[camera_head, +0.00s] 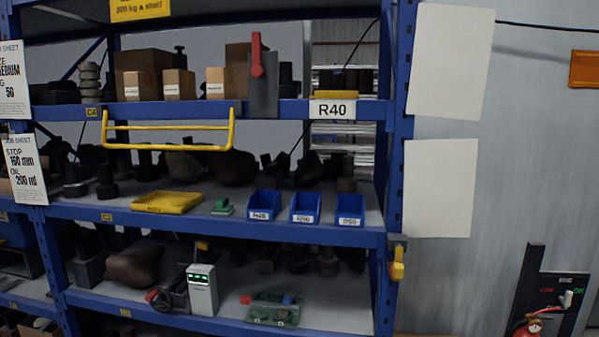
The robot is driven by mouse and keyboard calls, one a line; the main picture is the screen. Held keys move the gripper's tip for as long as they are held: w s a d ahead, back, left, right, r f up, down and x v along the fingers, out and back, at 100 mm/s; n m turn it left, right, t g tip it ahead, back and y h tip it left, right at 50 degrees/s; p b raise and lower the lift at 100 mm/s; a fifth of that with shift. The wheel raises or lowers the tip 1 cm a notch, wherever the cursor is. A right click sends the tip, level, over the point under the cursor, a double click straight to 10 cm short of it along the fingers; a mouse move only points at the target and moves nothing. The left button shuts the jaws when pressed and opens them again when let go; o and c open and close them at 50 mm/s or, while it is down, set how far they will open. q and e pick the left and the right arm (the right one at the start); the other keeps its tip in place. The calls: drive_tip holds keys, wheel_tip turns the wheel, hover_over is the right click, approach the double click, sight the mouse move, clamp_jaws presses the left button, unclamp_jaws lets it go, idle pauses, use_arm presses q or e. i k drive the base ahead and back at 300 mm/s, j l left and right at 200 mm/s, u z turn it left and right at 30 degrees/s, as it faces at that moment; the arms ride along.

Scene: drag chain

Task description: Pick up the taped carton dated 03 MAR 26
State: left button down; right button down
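Three small cartons with pale labels stand on the upper shelf: a left carton (139,78), a middle carton (179,78) and a right carton (215,77). The labels are too small to read, so I cannot tell which is dated 03 MAR 26. Larger brown boxes stand behind them, one at the left (146,60) and one at the right (238,62). I cannot make out tape clearly. Neither of my grippers is in view.
A yellow rail (170,148) hangs in front below the upper shelf edge (200,109). A grey block with a red handle (257,58) stands right of the cartons. Blue bins (306,207) and a yellow tray (167,202) sit on the middle shelf. Blue uprights (397,150) flank the shelves.

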sight(178, 85)
drive_tip(key=i+j+u, duration=0.1)
drive_tip(key=j, duration=0.7)
drive_tip(key=i+j+u, duration=0.15)
drive_tip(key=j, duration=0.25)
drive_tip(key=i+j+u, duration=0.1)
drive_tip(key=j, duration=0.3)
